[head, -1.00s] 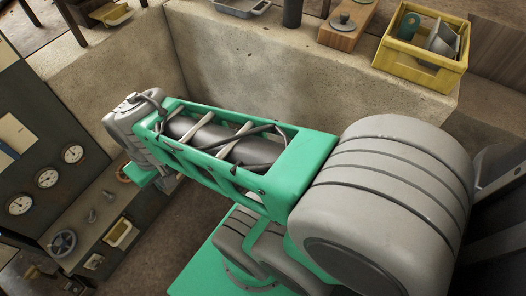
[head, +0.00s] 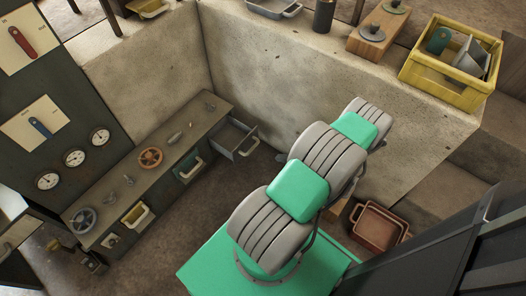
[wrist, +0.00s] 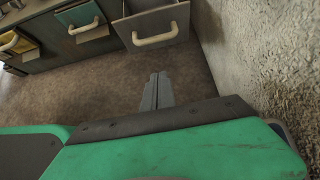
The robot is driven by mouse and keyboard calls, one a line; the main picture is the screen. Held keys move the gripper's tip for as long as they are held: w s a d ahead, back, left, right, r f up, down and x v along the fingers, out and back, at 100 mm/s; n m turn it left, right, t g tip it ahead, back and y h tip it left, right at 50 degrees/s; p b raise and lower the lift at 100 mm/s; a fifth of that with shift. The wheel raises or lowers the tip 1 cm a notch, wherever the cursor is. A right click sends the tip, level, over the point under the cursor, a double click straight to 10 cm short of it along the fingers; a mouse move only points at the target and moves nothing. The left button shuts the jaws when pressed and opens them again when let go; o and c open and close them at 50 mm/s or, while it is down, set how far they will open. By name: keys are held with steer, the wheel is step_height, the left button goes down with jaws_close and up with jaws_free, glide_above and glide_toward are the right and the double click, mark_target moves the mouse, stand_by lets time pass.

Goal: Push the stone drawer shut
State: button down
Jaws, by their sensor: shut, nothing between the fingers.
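The stone drawer (head: 234,140) is grey with a pale handle. In the head view it stands pulled out at the far right end of the dark workbench, by the wall corner. In the wrist view its grey front (wrist: 146,22) and handle show at the top. My gripper (wrist: 157,76) is shut and empty, its fingertips side by side. In the wrist view the fingertips show below the drawer's handle, with floor visible between, apart from the drawer in the picture. In the head view my arm hides most or all of the gripper.
A teal drawer (head: 188,168) and a yellow drawer (head: 138,216) sit left of it in the same bench. The concrete wall (wrist: 250,60) rises close on the right in the wrist view. A reddish bin (head: 377,228) stands right of my arm. Brown floor before the bench is open.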

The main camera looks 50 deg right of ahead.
steer(key=w+r+b+x, duration=0.2)
steer(key=b+x, duration=0.1)
steer(key=x, duration=0.9)
steer(key=shift+b, duration=0.4)
steer(key=shift+w+a, duration=0.1)
steer(key=shift+a, duration=0.05)
